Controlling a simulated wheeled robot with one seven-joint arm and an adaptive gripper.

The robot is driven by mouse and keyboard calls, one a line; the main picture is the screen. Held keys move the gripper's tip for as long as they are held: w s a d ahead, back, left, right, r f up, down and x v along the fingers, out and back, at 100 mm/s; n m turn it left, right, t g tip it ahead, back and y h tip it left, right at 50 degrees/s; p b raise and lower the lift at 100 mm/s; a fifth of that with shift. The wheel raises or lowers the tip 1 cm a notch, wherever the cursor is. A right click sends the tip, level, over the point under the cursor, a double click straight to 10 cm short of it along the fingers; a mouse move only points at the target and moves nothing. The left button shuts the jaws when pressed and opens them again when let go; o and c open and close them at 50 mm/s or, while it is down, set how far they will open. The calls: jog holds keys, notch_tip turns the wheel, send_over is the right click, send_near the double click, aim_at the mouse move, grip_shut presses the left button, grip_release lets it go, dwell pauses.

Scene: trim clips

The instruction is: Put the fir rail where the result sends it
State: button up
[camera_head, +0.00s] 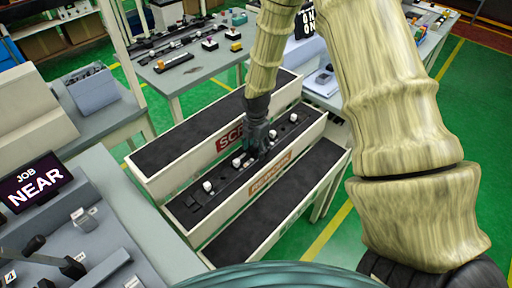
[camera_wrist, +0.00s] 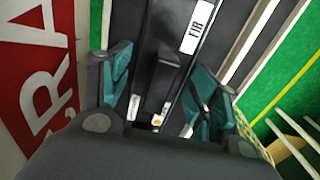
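The fir rail (camera_head: 225,182) is a long dark bar with several white clips along it. It lies lengthwise in the middle bin, the one with the orange REWORK label (camera_head: 270,174). My gripper (camera_head: 257,148) points down over the rail's middle. In the wrist view, the rail shows its white FIR label (camera_wrist: 196,27) and runs between my two teal fingers (camera_wrist: 162,90). The fingers are spread, with gaps beside the rail. Its part under the gripper is hidden.
A bin with a red SCRAP label (camera_head: 230,137) stands behind, and an empty dark-lined bin (camera_head: 270,208) with a green label stands in front. A screen (camera_head: 35,187) at left reads JOB NEAR. Tables with parts (camera_head: 190,75) stand behind; green floor shows at right.

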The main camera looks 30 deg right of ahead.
aim_at(256, 146)
jog(key=shift+o, duration=0.3)
jog(key=shift+w+r, duration=0.1)
jog(key=shift+r, duration=0.55)
notch_tip(256, 146, up, 11)
jog(key=b, duration=0.3)
